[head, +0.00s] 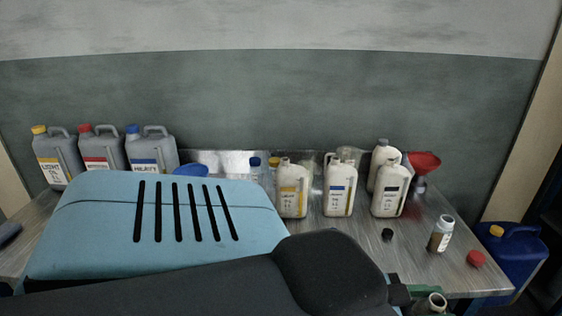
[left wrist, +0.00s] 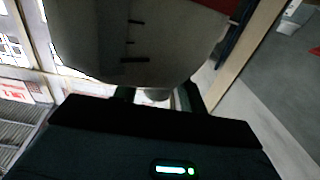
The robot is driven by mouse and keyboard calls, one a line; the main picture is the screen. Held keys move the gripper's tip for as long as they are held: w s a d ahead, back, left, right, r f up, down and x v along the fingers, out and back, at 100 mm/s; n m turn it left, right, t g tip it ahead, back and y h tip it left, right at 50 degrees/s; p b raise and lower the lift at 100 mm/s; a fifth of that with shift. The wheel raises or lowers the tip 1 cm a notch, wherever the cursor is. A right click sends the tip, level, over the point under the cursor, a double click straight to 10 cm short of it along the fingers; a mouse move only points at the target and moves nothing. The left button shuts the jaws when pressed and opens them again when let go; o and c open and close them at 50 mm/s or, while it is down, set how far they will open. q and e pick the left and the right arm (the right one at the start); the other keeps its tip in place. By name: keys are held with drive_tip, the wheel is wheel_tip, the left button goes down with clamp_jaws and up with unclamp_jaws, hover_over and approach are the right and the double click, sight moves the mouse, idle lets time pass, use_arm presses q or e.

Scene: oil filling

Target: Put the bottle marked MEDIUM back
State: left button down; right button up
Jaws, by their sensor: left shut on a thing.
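My left arm reaches across the front of the head view, and my left gripper (head: 418,293) is at the lower right, shut on a bottle. The held bottle's open neck (head: 433,300) shows uncapped at the bottom edge; most of it is cut off. In the left wrist view a large pale bottle body (left wrist: 135,40) with dark tick marks and a bit of red at its edge is at the fingers (left wrist: 157,95). No word MEDIUM can be read on it. My right gripper is not in view.
On the metal bench (head: 330,232) stand a yellow-capped jug (head: 52,158), a red-capped jug (head: 100,152), a blue-capped jug (head: 150,150) and several white bottles (head: 341,187). A small jar (head: 440,236), black cap (head: 387,235), red cap (head: 476,258) and red funnel (head: 424,162) are at right.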

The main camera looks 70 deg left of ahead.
use_arm(q)
drive_tip(key=shift+s+d+f+n+t+y, duration=0.15)
drive_tip(key=shift+d+f+n+t+y, duration=0.2)
drive_tip(key=shift+d+n+y, duration=0.25)
drive_tip(key=shift+s+d+f+n+t+y, duration=0.1)
drive_tip(key=shift+s+d+n+t+y, duration=0.15)
drive_tip(key=shift+y, duration=0.35)
drive_tip(key=shift+s+d+n+y, duration=0.1)
drive_tip(key=shift+n+y, duration=0.25)
drive_tip(key=shift+y, duration=0.25)
drive_tip(key=shift+s+d+n+y, duration=0.1)
drive_tip(key=shift+s+n+y, duration=0.1)
drive_tip(key=shift+n+y, duration=0.6)
drive_tip(key=shift+s+r+n+y, duration=0.25)
drive_tip(key=shift+n+y, duration=0.15)
drive_tip(key=shift+y, duration=0.5)
